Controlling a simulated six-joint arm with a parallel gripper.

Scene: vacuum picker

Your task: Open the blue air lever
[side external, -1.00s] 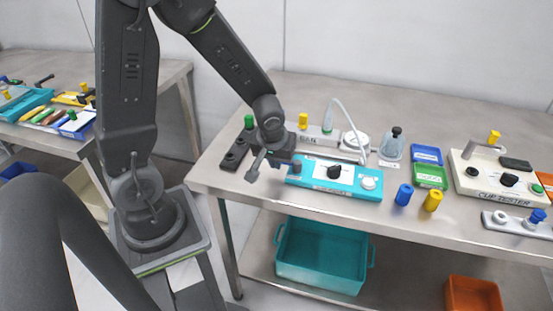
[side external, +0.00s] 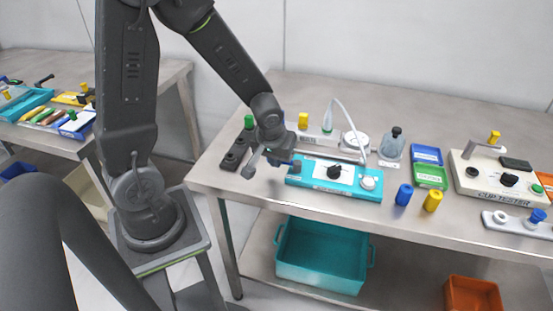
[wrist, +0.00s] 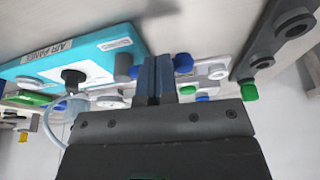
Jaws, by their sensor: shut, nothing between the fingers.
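The teal air panel (side external: 338,179) lies near the table's front edge, with a black knob (side external: 333,171) on its face. It also shows in the wrist view (wrist: 107,35). At its end near my gripper is a grey post (wrist: 123,68). A blue lever seems to run from this post behind my fingers, its round blue knob (wrist: 183,62) showing on their other side. My gripper (wrist: 157,59) is shut and empty. It overlaps the lever in the wrist view; I cannot tell whether it touches. In the side view, my gripper (side external: 281,160) is beside the panel's left end and hides the lever.
A dark block with a green knob (side external: 249,122) stands left of my gripper. A clear hose (side external: 353,125) arches behind the panel. Blue (side external: 404,194) and yellow (side external: 432,200) cylinders stand to the right. The cup tester (side external: 495,177) is farther right.

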